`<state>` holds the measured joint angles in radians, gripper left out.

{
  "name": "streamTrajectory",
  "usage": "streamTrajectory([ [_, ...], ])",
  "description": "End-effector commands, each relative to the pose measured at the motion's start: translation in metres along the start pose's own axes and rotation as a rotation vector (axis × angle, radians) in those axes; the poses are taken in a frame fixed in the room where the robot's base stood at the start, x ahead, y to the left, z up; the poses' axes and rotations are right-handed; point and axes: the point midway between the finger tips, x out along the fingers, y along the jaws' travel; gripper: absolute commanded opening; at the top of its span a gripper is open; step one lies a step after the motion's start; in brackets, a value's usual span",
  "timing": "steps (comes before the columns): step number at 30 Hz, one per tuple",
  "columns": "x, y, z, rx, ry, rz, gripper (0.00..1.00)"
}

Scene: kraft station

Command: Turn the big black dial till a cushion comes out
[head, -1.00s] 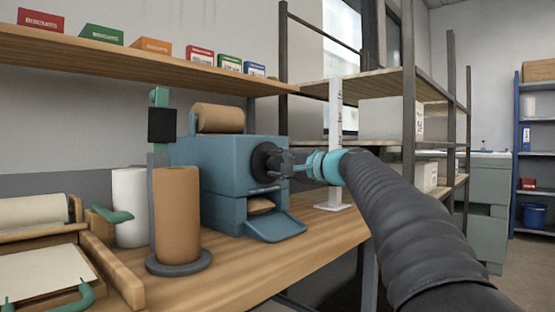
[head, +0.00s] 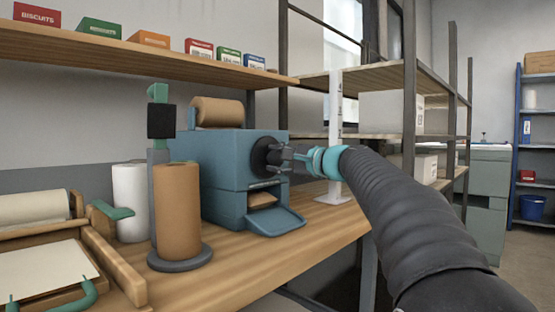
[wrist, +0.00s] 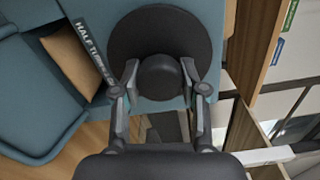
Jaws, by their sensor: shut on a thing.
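The blue machine (head: 225,170) stands on the wooden bench with its big black dial (head: 264,153) on the front face. My gripper (head: 284,157) is shut on the dial. In the wrist view my gripper's two fingers (wrist: 160,80) sit on either side of the dial's round black knob, in front of its wider disc (wrist: 135,40). A brown paper cushion (head: 262,200) shows in the outlet below the dial, above the blue chute (head: 276,222); it also shows in the wrist view (wrist: 70,62). The rest of it is hidden inside. The chute's lower part is bare.
A brown paper roll (head: 218,113) lies on top of the machine. An upright brown roll (head: 178,212) and a white roll (head: 130,205) stand to its left. A white marked post (head: 335,130) stands at right. A shelf (head: 130,55) with small boxes hangs above.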

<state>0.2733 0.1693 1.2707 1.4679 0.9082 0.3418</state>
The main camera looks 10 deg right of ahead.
Motion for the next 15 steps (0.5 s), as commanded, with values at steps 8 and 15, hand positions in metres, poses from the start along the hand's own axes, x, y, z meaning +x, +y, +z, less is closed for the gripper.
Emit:
streamTrajectory([
  [8, 0.0001, -0.0007, 0.0002, -0.001, 0.0, -0.001, 0.67],
  [15, -0.005, -0.0004, -0.0004, -0.001, 0.001, 0.0, 0.67],
])
